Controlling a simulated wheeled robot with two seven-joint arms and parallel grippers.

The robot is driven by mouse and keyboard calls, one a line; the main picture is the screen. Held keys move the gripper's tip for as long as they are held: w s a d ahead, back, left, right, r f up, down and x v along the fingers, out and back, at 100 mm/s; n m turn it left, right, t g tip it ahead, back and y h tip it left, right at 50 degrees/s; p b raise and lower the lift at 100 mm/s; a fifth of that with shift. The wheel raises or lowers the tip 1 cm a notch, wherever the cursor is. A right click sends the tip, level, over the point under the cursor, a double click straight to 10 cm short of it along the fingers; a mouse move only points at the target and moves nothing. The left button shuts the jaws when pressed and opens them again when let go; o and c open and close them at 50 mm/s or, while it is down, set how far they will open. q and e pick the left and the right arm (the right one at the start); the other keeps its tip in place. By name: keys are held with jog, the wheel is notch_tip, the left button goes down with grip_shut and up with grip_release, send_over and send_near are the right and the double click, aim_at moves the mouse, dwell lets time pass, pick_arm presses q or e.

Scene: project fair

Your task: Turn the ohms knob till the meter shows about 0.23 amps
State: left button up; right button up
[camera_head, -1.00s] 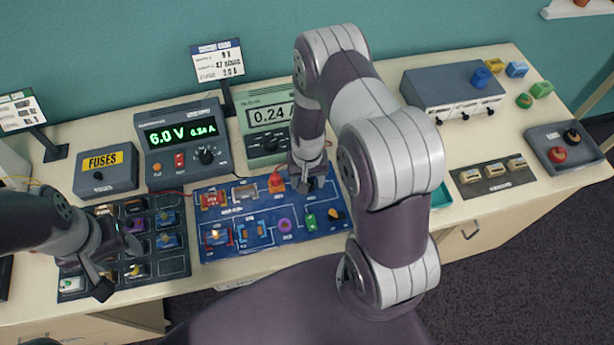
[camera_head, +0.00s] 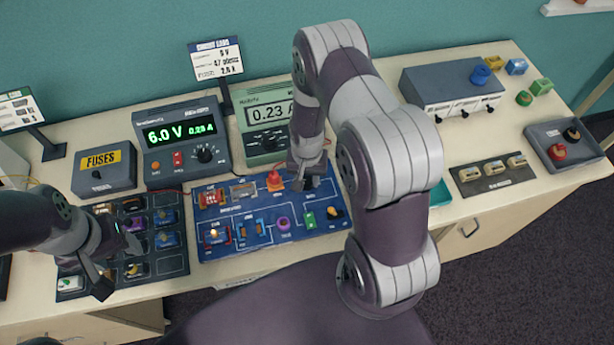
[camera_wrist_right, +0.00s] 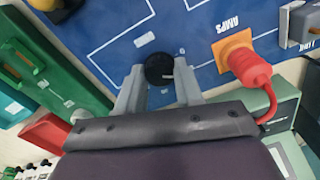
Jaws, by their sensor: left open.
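The black ohms knob (camera_wrist_right: 158,68) is on the blue circuit board (camera_head: 262,242). My right gripper (camera_wrist_right: 160,82) has a finger on each side of the knob and is shut on it. In the head view my right gripper (camera_head: 310,183) hides the knob. The green meter (camera_head: 262,146) behind the board reads 0.23 A, its right end covered by my right arm. The power supply (camera_head: 215,152) reads 6.0 V and 0.23 A. My left gripper (camera_head: 98,283) is open and empty over the left edge of the parts tray.
The dark parts tray (camera_head: 178,264) lies left of the board. A fuse box (camera_head: 103,181) and a sign (camera_head: 217,60) stand behind. In the wrist view a red plug on an orange base (camera_wrist_right: 238,50) sits right of the knob, near the AMPS label. A grey box (camera_head: 425,85) stands at the back right.

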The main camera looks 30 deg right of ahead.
aim_at(307, 181)
jog(key=o, duration=0.3)
jog(key=shift+o, duration=0.2)
notch_tip(307, 181, up, 13)
jog(key=b, duration=0.2)
jog(key=shift+f, duration=0.15)
jog(key=s+a+r+n+b, duration=0.1)
jog(key=s+a+r+n, duration=0.1)
jog(key=s+n, duration=0.1)
jog(key=s+a+r+n+t+b, duration=0.1)
jog(key=s+a+r+n+b, duration=0.1)
jog(key=s, duration=0.3)
jog(key=shift+s+a+r+n, duration=0.25)
jog(key=shift+s+a+n, duration=0.15)
jog(key=shift+a+n, duration=0.25)
jog(key=shift+s, duration=0.15)
